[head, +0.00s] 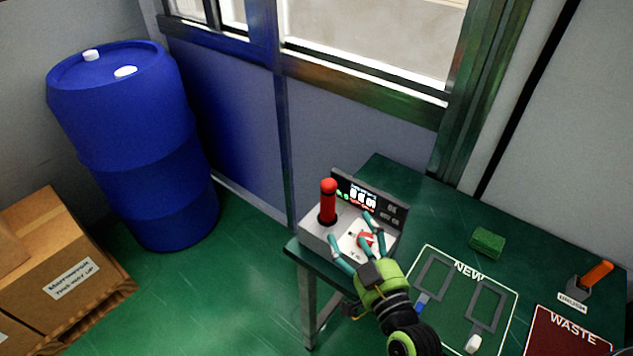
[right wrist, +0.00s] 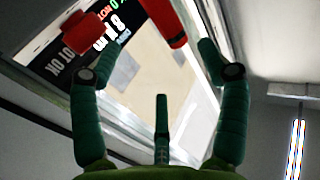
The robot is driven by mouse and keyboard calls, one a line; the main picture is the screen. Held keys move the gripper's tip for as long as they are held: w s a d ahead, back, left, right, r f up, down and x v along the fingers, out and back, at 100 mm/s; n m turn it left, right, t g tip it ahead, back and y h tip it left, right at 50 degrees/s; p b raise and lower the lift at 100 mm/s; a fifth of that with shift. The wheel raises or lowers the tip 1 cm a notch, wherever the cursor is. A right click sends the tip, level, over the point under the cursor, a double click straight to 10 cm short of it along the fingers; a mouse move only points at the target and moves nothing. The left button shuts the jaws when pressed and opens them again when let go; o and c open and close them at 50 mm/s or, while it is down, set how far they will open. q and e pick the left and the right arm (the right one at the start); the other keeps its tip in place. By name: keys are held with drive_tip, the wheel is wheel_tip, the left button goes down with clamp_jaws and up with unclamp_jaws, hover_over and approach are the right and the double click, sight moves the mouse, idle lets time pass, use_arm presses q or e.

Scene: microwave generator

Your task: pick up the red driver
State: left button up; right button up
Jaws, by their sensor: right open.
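The red driver (head: 328,200) stands upright with its red handle up, in a dark collar on the grey-white box (head: 316,231) at the table's left end. My right gripper (head: 352,230) is open, its teal fingers over the front of this box, just right of and below the driver. A smaller red knob (head: 365,238) shows between the fingers. In the right wrist view, the red handle (right wrist: 164,20) is at the top between the spread fingers, and the red knob (right wrist: 86,33) is by the left finger. The fingers hold nothing. My left gripper is not in view.
A lit display panel (head: 372,198) rises behind the box. On the green table (head: 420,205) are a NEW area (head: 462,310), a green block (head: 487,243), an orange-handled brush (head: 598,274) and a red WASTE area (head: 570,335). A blue barrel (head: 140,150) stands left.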

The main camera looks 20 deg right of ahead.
sight(334, 197)
drive_tip(key=shift+w+r, duration=0.2)
drive_tip(key=shift+w, duration=0.2)
drive_tip(key=shift+w+r, duration=0.15)
drive_tip(key=shift+w, duration=0.3)
drive_tip(key=w, duration=0.1)
drive_tip(key=w+p, duration=0.1)
drive_tip(key=w, duration=0.2)
drive_tip(key=shift+w+a+p, duration=0.2)
drive_tip(key=shift+a+p, duration=0.05)
drive_tip(key=shift+p, duration=0.05)
drive_tip(key=shift+w, duration=0.25)
drive_tip(key=shift+w+a+r+p, duration=0.15)
drive_tip(key=shift+w+p, duration=0.25)
drive_tip(key=shift+w, duration=0.5)
drive_tip(key=w, duration=0.3)
drive_tip(key=shift+w+a+f+p, duration=0.1)
drive_tip(key=shift+a+f+p, duration=0.15)
drive_tip(key=shift+p, duration=0.05)
drive_tip(key=shift+w, duration=0.2)
drive_tip(key=shift+s, duration=0.1)
drive_tip(key=c, duration=1.4)
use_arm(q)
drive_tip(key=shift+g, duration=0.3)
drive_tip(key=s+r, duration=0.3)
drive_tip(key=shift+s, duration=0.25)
use_arm(e)
drive_tip(key=shift+r, duration=0.1)
